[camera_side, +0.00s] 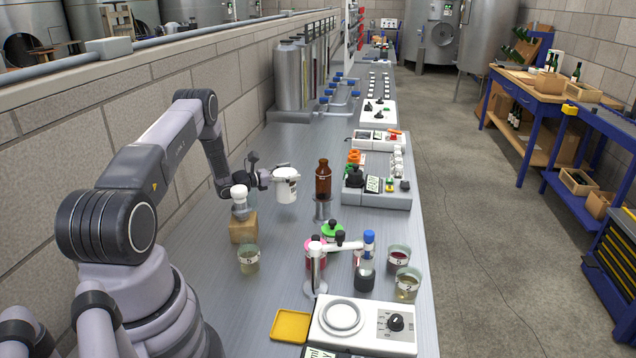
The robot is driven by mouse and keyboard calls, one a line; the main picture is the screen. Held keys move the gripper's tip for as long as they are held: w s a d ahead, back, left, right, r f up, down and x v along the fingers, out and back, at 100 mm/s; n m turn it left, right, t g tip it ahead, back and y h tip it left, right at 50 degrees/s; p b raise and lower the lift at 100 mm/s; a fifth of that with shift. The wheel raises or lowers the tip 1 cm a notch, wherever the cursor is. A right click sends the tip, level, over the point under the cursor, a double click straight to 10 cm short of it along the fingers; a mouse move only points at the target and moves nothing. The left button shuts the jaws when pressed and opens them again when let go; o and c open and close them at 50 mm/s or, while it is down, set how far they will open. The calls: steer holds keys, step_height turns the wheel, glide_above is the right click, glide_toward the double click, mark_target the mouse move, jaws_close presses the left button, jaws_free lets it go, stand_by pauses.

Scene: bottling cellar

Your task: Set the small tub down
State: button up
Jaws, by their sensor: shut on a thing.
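The small tub (286,186) is white with a lid and a dark marking on its side. My gripper (268,179) comes at it from the left and is shut on it. The tub is upright and appears held above the grey bench (285,232), with no support visible directly under it. The fingertips are small and partly hidden against the tub.
A brown bottle (323,178) stands on a metal stand just right of the tub. A white-capped item on a wooden block (243,227) is at the left. Beakers (249,259), a yellow tray (290,325) and a white dial device (362,325) are nearer. Bench behind the tub is fairly clear.

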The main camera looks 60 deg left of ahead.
steer(key=shift+f, duration=1.8)
steer(key=shift+f, duration=0.2)
steer(key=o, duration=1.2)
steer(key=shift+c, duration=0.2)
